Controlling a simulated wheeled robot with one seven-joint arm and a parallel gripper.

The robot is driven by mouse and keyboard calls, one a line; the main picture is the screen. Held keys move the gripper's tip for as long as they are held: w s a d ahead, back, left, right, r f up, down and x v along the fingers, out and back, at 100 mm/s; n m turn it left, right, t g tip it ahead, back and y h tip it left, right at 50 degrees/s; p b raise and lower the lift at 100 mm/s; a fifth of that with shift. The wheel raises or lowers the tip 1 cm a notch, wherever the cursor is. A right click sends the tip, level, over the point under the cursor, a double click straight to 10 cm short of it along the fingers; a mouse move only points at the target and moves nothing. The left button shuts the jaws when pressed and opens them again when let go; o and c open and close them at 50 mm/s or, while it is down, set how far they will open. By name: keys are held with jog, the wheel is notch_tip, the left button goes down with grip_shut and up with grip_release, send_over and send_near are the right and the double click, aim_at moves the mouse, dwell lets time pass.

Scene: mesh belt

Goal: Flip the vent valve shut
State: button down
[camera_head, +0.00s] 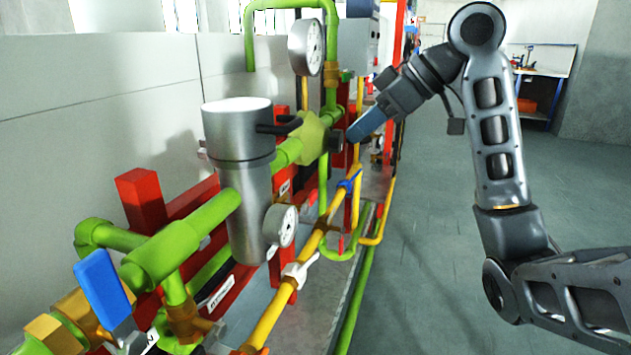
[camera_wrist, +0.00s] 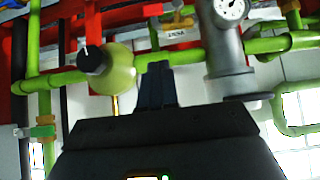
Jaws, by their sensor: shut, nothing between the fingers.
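No label shows which handle is the vent valve. A large blue lever (camera_head: 103,290) stands tilted on a brass fitting at the front left. A white lever (camera_head: 298,270) sits on the yellow pipe, and a small blue handle (camera_head: 348,182) is farther back. A black knob (camera_head: 335,141) sits on a yellow-green round body (camera_head: 311,138); the knob also shows in the wrist view (camera_wrist: 92,60). My gripper (camera_head: 353,136) is shut and empty, close to the right of this knob. In the wrist view its fingers (camera_wrist: 157,84) appear in front of the green pipe; contact cannot be told.
A steel cylinder (camera_head: 238,180) with a black handle stands on the green pipe (camera_head: 180,245). Gauges (camera_head: 306,48) and red supports (camera_head: 143,199) crowd the rig. A grey wall (camera_head: 90,100) is behind it. The floor (camera_head: 425,250) to the right is open.

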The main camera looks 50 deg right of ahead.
jog(key=b, duration=0.2)
send_over(310, 202)
jog(key=s+d, duration=0.1)
jog(key=d, duration=0.2)
notch_tip(310, 202, down, 7)
jog(key=shift+w+a+f+b, duration=0.1)
jog(key=shift+a+f+b, duration=0.1)
jog(key=shift+f, duration=0.85)
jog(key=shift+w+a+f+b, duration=0.1)
jog(key=shift+f+b, duration=0.1)
jog(key=shift+f, duration=0.85)
